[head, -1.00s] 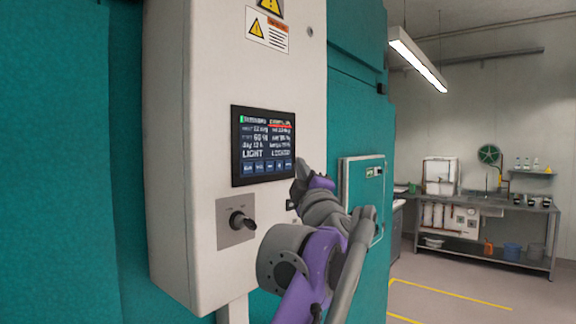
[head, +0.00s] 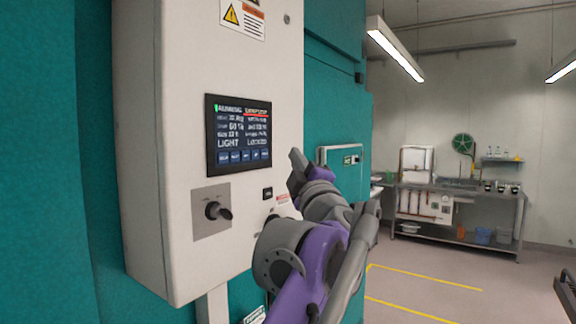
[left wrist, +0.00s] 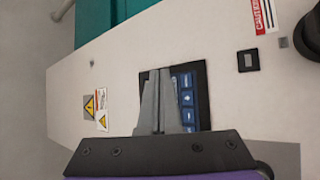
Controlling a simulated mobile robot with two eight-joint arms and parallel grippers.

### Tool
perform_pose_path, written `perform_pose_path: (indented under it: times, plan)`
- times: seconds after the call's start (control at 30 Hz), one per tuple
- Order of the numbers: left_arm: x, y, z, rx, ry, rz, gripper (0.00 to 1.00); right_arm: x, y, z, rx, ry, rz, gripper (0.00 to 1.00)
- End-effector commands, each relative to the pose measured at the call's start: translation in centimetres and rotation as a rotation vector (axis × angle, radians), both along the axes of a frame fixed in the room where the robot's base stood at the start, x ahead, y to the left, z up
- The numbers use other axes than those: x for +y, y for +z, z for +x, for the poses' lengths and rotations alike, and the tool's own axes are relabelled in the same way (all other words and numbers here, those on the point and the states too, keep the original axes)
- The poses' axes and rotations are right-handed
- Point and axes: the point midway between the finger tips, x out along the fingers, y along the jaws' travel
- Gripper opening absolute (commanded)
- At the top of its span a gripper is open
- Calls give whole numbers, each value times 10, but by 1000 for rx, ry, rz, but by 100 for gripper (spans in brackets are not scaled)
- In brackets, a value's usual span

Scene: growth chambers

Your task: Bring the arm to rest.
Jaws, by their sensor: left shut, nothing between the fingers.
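My left arm reaches up from the bottom middle of the head view. Its gripper (head: 297,160) is just right of the white control box (head: 160,150) in the picture, its slim fingers shut and empty. In the left wrist view the shut fingers (left wrist: 156,100) lie across the view of the box's dark touchscreen (left wrist: 203,95). I cannot tell the exact gap, but no contact shows. In the head view the touchscreen (head: 238,135) is lit and shows "LIGHT" and "LOCKED". My right gripper does not show clearly.
A black rotary knob (head: 217,210) sticks out below the screen. Teal chamber walls (head: 335,110) stand behind the box. A metal bench (head: 465,190) is at the far right. Open floor with yellow lines (head: 420,285) lies before it. A dark object (head: 566,290) shows at the right edge.

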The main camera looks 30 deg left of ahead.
Motion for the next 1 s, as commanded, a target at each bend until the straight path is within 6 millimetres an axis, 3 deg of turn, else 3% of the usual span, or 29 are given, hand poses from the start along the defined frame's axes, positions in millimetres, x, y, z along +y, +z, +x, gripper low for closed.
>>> perform_pose_path:
  times: [0.27,0.37,0.43,0.53,0.67,0.8,1.0]
  plan:
    - [-5,-5,4,23,-29,16,0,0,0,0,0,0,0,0]
    - [-24,-25,14,99,-122,75,0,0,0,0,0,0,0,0]
    - [-46,-53,21,194,-223,142,0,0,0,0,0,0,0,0]
    - [-84,-116,24,377,-388,261,0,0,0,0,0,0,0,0]
    - [-123,-207,8,616,-559,399,0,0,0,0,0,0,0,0]
    - [-147,-307,-28,864,-698,514,0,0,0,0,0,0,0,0]
    - [-157,-441,-102,1212,-839,639,0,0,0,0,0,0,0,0]
